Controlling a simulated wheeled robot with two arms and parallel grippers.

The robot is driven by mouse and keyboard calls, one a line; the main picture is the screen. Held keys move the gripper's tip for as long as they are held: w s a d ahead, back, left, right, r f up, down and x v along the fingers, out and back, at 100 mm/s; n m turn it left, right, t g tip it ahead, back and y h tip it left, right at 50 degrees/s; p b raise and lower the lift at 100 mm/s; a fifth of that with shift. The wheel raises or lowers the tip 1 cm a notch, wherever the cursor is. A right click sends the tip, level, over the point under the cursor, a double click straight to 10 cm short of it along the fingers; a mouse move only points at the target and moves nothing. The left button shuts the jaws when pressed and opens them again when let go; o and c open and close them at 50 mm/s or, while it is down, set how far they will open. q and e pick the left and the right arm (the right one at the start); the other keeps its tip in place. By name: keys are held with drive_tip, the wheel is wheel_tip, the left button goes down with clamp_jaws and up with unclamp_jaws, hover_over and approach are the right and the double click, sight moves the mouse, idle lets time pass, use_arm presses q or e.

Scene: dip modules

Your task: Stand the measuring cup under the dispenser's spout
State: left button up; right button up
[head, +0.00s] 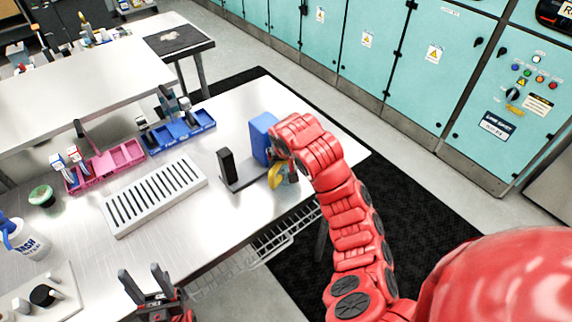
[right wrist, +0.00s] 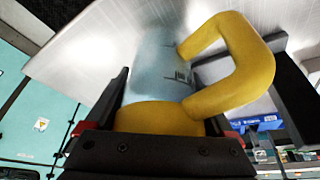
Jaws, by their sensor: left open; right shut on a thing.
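The measuring cup has a clear bluish body with dark marks (right wrist: 165,72), a yellow lower part and a yellow handle. My right gripper (right wrist: 165,115) is shut on it, with a finger on either side. In the head view the cup's yellow part (head: 275,176) shows beside the arm; the arm hides much of the rest. What looks like the dispenser is a black upright (head: 227,166) on a flat base, with a blue block (head: 262,138) beside it. The cup is close to its right side. I cannot make out the spout. My left gripper (head: 142,275) is open and empty at the table's front edge.
A white slotted rack (head: 154,196) lies left of the dispenser. Pink bins (head: 108,163) and blue bins (head: 180,132) stand behind it. A wash bottle (head: 25,240) and a green-topped dish (head: 41,196) are at the left. The table's right end is mostly bare.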

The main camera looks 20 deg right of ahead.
drive_tip(key=shift+w+f, duration=0.15)
drive_tip(key=shift+w, duration=0.4)
drive_tip(key=shift+w+d, duration=0.1)
drive_tip(key=shift+w, duration=0.05)
drive_tip(key=shift+f, duration=0.3)
drive_tip(key=shift+s+f+b, duration=0.25)
drive_tip(key=shift+s+b, duration=0.1)
drive_tip(key=shift+s, duration=0.05)
drive_tip(key=o, duration=1.2)
drive_tip(key=shift+c, duration=0.2)
drive_tip(key=shift+s, duration=0.1)
